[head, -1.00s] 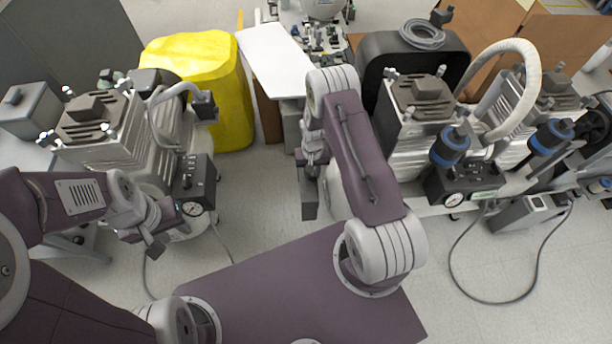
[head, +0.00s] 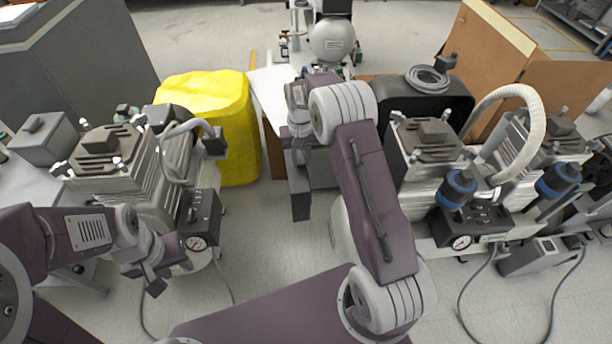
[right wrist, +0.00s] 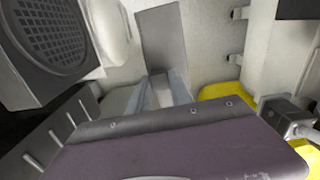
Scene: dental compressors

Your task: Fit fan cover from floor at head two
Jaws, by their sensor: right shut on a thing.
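A dark grey flat panel (head: 299,187), which may be the fan cover, hangs from my right gripper (head: 297,148) in the middle of the head view. In the right wrist view the same panel (right wrist: 162,42) stands beyond the fingers of my right gripper (right wrist: 163,92), which is shut on it. Compressor heads show on the left unit (head: 105,155) and on the right units (head: 425,145) and (head: 560,135); I cannot tell which is head two. My left gripper (head: 160,275) is low beside the left compressor; its finger gap is unclear.
A black case (head: 420,97) with a coiled hose is behind the right units. A dark round grille (right wrist: 50,35) is close at the upper left of the wrist view. Floor between the compressors is clear.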

